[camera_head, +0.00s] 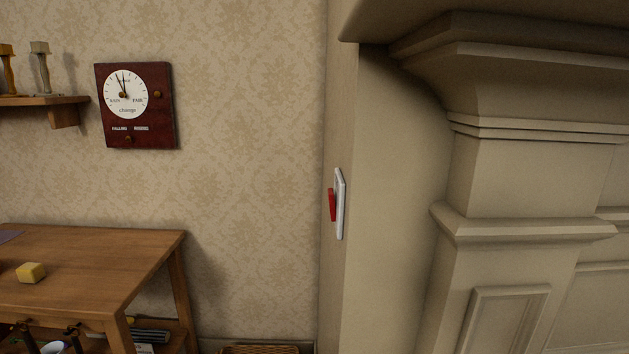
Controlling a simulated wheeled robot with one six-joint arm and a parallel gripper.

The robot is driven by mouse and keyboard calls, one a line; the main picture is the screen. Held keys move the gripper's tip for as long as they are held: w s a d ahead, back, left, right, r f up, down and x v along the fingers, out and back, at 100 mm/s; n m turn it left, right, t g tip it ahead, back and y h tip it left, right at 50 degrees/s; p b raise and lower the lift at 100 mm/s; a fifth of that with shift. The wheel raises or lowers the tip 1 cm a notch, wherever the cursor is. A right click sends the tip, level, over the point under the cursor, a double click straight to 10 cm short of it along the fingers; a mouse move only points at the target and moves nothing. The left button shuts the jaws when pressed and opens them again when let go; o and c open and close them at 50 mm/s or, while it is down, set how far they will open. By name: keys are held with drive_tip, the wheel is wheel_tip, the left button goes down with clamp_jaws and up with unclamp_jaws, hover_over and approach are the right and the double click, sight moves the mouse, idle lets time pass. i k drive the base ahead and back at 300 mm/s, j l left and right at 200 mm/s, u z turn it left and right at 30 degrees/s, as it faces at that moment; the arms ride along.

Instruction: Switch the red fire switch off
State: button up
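The red fire switch (332,205) is a red rocker on a white plate (340,204). It is mounted on the side face of the chimney breast, right of the picture's middle, and I see it nearly edge-on. The red rocker sticks out to the left of the plate. I cannot tell from this angle whether it is on or off. My gripper is not in view, and nothing touches the switch.
A pale mantel surround (510,165) juts out at right. A wooden table (90,262) with a yellow block (31,272) stands at left, below a shelf (40,101). A barometer (137,106) hangs on the wall. A wicker basket (262,349) sits low. Space before the switch looks clear.

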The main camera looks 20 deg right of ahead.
sight(332, 195)
drive_tip(key=i+l+z, duration=0.15)
drive_tip(key=i+z, duration=0.3)
drive_tip(key=j, duration=0.25)
drive_tip(key=i+l, duration=0.1)
drive_tip(key=i, duration=0.15)
drive_tip(key=k+j+z, duration=0.25)
drive_tip(key=j, duration=0.2)
drive_tip(key=k+j+z, duration=0.25)
drive_tip(key=j, duration=0.15)
drive_tip(key=i, duration=0.05)
